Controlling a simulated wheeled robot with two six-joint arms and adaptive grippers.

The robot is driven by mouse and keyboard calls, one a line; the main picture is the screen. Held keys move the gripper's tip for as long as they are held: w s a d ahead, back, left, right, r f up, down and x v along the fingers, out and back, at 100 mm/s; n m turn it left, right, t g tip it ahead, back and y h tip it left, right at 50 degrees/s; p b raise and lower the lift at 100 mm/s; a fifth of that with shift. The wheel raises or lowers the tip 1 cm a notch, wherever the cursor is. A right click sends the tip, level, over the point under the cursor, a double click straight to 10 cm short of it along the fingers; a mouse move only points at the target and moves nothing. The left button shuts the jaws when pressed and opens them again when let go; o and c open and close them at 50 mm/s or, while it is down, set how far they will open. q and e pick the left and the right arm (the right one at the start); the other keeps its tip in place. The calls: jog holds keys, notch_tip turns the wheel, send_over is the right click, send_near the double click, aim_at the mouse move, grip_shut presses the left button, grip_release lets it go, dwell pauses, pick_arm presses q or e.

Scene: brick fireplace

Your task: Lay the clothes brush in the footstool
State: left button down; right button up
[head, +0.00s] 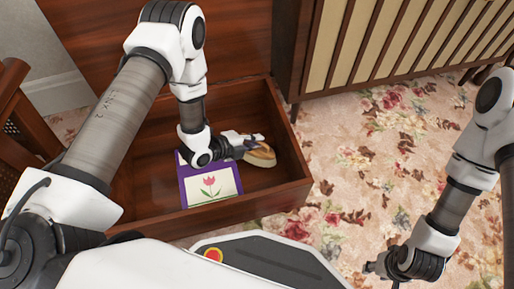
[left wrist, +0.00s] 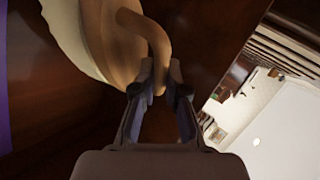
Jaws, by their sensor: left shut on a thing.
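The footstool (head: 255,204) is an open dark-wood box with its lid raised at the back. The clothes brush (head: 263,157) has a tan wooden body and cream bristles. It is within the box's walls, near the right side; I cannot tell whether it touches the floor. My left gripper (head: 252,142) reaches down into the box. In the left wrist view the fingers (left wrist: 160,76) are shut on the brush's curved tan handle (left wrist: 153,38), and the bristles (left wrist: 68,35) face left. My right gripper (head: 371,267) hangs over the carpet at right; its fingers are too small to judge.
A purple-edged item with a pink tulip picture (head: 211,184) lies in the box, left of the brush. A slatted wooden cabinet (head: 395,40) stands behind right. A brown wooden piece of furniture (head: 14,110) is at far left. Flowered carpet (head: 350,160) is clear at right.

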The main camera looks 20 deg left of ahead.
pick_arm(q)
jog(key=shift+w+d+f+b, duration=0.15)
jog(key=shift+w+d+b, duration=0.2)
jog(key=shift+w, duration=0.3)
notch_tip(320, 180, down, 4)
jog(key=b, duration=0.2)
jog(key=shift+s+a+r+b, duration=0.1)
jog(key=shift+r+b, duration=0.1)
jog(key=shift+b, duration=0.15)
jog(key=shift+r, duration=0.2)
jog(key=c, duration=1.2)
grip_release()
jog(key=p+v, duration=0.6)
jog(key=v, duration=0.6)
jog(key=shift+p, duration=0.3)
